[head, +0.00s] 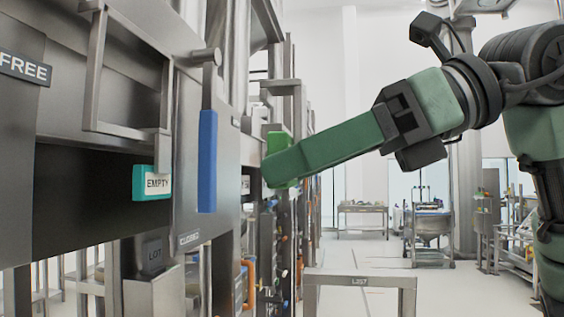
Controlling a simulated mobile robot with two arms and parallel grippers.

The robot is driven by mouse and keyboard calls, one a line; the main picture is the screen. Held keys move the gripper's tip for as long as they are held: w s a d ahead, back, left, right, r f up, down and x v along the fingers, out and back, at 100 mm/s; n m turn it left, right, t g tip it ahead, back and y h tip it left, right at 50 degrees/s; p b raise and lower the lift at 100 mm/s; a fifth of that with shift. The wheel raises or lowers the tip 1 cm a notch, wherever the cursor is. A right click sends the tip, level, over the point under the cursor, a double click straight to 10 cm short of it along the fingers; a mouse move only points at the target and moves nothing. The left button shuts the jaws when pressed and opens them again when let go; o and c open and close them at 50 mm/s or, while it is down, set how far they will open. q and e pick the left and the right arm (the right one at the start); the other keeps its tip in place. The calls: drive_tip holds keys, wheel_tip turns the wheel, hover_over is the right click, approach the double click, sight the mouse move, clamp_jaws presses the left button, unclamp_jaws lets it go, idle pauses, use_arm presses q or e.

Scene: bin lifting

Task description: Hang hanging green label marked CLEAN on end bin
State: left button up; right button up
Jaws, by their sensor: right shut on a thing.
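My right gripper (272,170) comes in from the right on a dark and green arm and reaches the steel equipment at the picture's middle. It is shut on a bright green label (278,143), which shows above and below the long green finger. The finger hides the label's middle, and I cannot read any marking on it. The label is close to a steel frame behind it, but I cannot tell whether it touches or hangs there. I cannot tell which steel body is the end bin. My left gripper is not in view.
A teal label marked EMPTY (153,183) hangs on the near steel equipment at left. A blue handle (207,160) stands upright between it and my gripper. A low steel frame (360,279) stands at bottom centre. Open floor lies at right, with a cart (432,225) farther back.

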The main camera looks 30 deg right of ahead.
drive_tip(key=shift+s+d, duration=0.65)
drive_tip(key=shift+d, duration=0.25)
drive_tip(key=shift+s+d, duration=0.6)
drive_tip(key=shift+d, duration=0.25)
drive_tip(key=s+d+p, duration=0.2)
drive_tip(key=s+d, duration=0.5)
drive_tip(key=d, duration=0.2)
drive_tip(key=shift+d, duration=0.35)
